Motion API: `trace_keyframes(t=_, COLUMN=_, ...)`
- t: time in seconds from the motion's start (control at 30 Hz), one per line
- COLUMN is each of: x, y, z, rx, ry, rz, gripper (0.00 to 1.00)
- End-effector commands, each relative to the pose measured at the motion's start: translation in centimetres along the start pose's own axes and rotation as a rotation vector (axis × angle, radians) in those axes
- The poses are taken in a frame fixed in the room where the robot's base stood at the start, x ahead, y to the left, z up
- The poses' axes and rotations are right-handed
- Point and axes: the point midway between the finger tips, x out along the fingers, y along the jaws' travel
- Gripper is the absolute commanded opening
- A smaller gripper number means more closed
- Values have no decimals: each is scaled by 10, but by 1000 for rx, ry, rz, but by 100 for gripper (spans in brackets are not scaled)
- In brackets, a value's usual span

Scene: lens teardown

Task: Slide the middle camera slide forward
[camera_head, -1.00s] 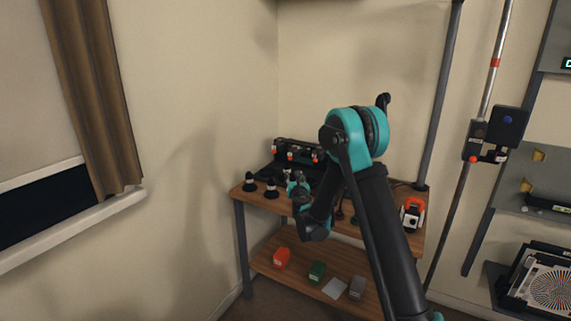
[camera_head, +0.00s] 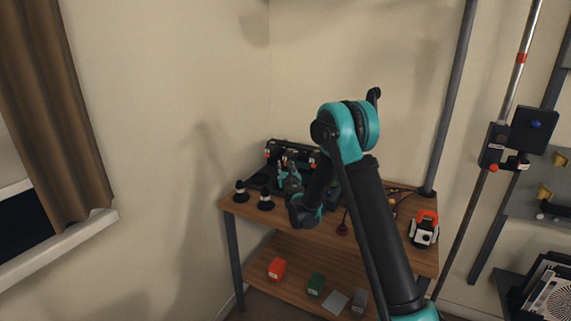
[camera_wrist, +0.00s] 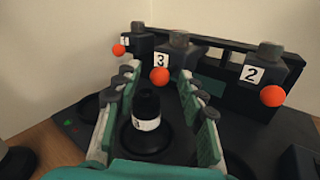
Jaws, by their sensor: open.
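A black device (camera_head: 271,158) with a row of camera slides stands at the back left of the wooden table. In the wrist view, the middle camera slide (camera_wrist: 176,56), labelled 3, has an orange knob (camera_wrist: 160,76). Slide 2 (camera_wrist: 264,62) is at its right and another slide (camera_wrist: 139,40) at its left, each with an orange knob. My gripper (camera_wrist: 161,82) is open, its fingertips near the middle knob, seemingly on either side of it; contact is unclear. In the head view my gripper (camera_head: 289,176) hides part of the device.
A black lens-like piece (camera_wrist: 147,124), its label partly readable, stands below and between my fingers on the dark base. Two dark, white-banded pieces (camera_head: 240,192) (camera_head: 265,200) stand at the table's left front. An orange-and-white instrument (camera_head: 424,230) stands at its right.

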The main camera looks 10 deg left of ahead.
Motion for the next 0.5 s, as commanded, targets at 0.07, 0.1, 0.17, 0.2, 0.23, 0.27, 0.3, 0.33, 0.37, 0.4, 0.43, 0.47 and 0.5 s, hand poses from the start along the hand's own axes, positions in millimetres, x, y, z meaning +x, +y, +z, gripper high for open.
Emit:
trace_keyframes(t=0.07, x=0, y=0, z=0, rx=0, ry=0, rz=0, gripper=41)
trace_keyframes(t=0.1, x=1, y=0, z=0, rx=0, ry=0, rz=0, gripper=41)
trace_keyframes(t=0.17, x=1, y=0, z=0, rx=0, ry=0, rz=0, gripper=41)
trace_keyframes(t=0.2, x=1, y=0, z=0, rx=0, ry=0, rz=0, gripper=41)
trace_keyframes(t=0.23, x=1, y=0, z=0, rx=0, ry=0, rz=0, gripper=41)
trace_keyframes(t=0.27, x=1, y=0, z=0, rx=0, ry=0, rz=0, gripper=41)
trace_keyframes(t=0.3, x=1, y=0, z=0, rx=0, ry=0, rz=0, gripper=39)
trace_keyframes(t=0.33, x=1, y=0, z=0, rx=0, ry=0, rz=0, gripper=36)
trace_keyframes(t=0.37, x=1, y=0, z=0, rx=0, ry=0, rz=0, gripper=32)
trace_keyframes(t=0.4, x=1, y=0, z=0, rx=0, ry=0, rz=0, gripper=27)
trace_keyframes(t=0.43, x=1, y=0, z=0, rx=0, ry=0, rz=0, gripper=23)
trace_keyframes(t=0.47, x=1, y=0, z=0, rx=0, ry=0, rz=0, gripper=20)
trace_keyframes(t=0.5, x=1, y=0, z=0, rx=0, ry=0, rz=0, gripper=15)
